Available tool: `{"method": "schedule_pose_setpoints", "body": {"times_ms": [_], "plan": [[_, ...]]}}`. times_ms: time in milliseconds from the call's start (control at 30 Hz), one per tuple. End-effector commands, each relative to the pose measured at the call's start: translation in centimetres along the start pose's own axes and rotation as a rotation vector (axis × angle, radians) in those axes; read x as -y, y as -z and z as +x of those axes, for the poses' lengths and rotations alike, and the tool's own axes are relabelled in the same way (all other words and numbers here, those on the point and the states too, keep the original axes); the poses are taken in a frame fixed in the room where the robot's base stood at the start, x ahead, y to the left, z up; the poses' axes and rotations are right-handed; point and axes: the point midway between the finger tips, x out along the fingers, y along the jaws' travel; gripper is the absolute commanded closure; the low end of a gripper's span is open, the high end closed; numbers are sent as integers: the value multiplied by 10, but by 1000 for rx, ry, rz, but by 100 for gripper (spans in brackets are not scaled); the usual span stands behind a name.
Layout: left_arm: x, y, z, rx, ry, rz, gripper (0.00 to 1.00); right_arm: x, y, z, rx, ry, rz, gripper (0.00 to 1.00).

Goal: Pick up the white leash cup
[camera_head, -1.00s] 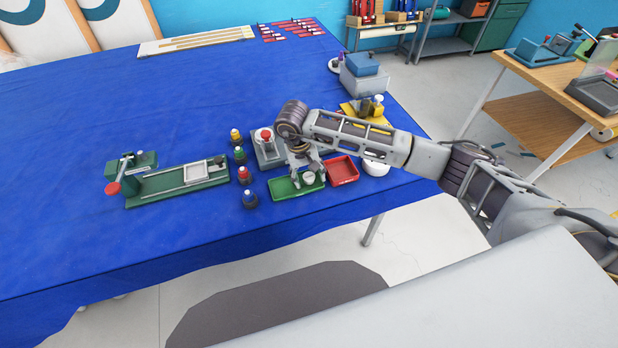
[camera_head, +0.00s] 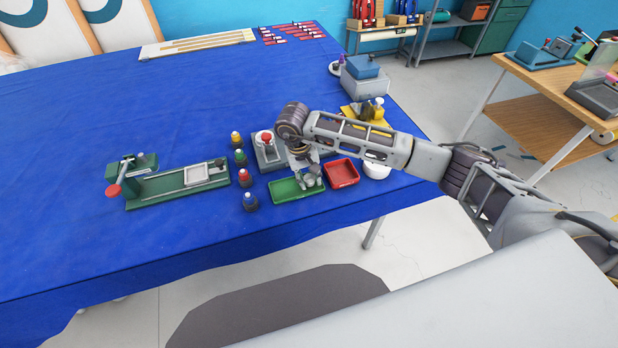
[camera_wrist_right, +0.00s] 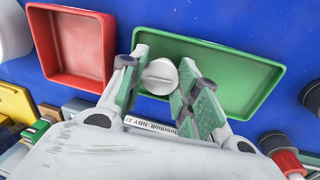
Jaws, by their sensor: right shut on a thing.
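The white leash cup (camera_wrist_right: 160,76), small and round with a slotted top, is between the fingers of my right gripper (camera_wrist_right: 163,88) in the right wrist view. It is over the green tray (camera_wrist_right: 232,78); I cannot tell whether it still touches the tray floor. In the head view my right gripper (camera_head: 308,182) reaches down at the right part of the green tray (camera_head: 287,190), shut on the cup, which it partly hides. My left gripper is not in view.
A red tray (camera_head: 342,173) stands right beside the green one. Several small bottles with coloured caps (camera_head: 250,201) stand in a row at its left. A green fixture (camera_head: 178,184) is further left. A white round container (camera_head: 376,171) is at the right. Open blue cloth lies beyond.

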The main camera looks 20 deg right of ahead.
Motion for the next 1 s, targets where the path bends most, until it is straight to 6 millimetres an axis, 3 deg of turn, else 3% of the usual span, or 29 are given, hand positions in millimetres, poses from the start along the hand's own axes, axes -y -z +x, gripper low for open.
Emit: {"method": "schedule_pose_setpoints", "body": {"times_ms": [267, 700, 1000], "plan": [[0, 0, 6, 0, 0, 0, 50, -4, 1, -22, -3, 1, 0, 81], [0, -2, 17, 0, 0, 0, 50, -14, 1, -76, -3, 0, 1, 81], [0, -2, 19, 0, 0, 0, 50, -17, 0, -95, -1, 0, 0, 81]]}}
